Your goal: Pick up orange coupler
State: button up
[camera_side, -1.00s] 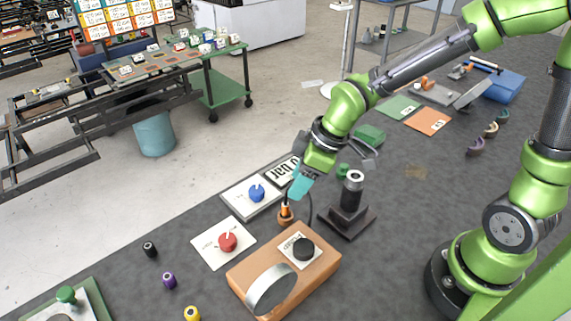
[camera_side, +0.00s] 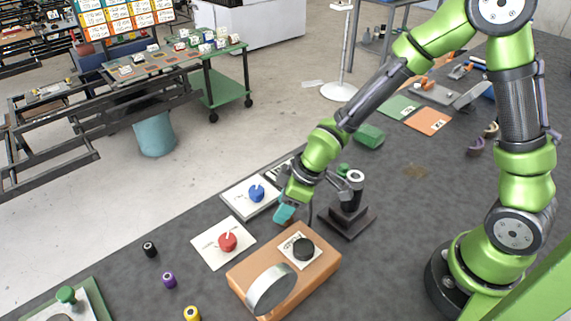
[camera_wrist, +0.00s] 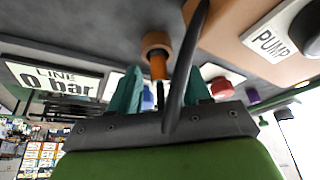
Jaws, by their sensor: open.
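The orange coupler (camera_wrist: 158,67) shows in the wrist view as a small orange cylinder standing out of a brown-orange ring (camera_wrist: 154,41). It lies between the directions of my two teal fingers, beyond their tips. My gripper (camera_wrist: 163,85) is open, with one finger on each side of the coupler in that view. I cannot tell whether the fingers touch it. In the side view my gripper (camera_side: 284,213) is low beside the brown box, and its teal fingers hide the coupler.
A black hose (camera_wrist: 185,70) crosses in front of the wrist camera. In the side view, the brown box (camera_side: 325,266) with a black knob (camera_side: 303,249) is just in front of my gripper. A black post (camera_side: 350,205) stands to the right. Red (camera_side: 228,242) and blue (camera_side: 256,193) knobs sit on panels to the left.

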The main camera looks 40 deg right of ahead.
grip_shut()
jog(key=shift+r, duration=0.1)
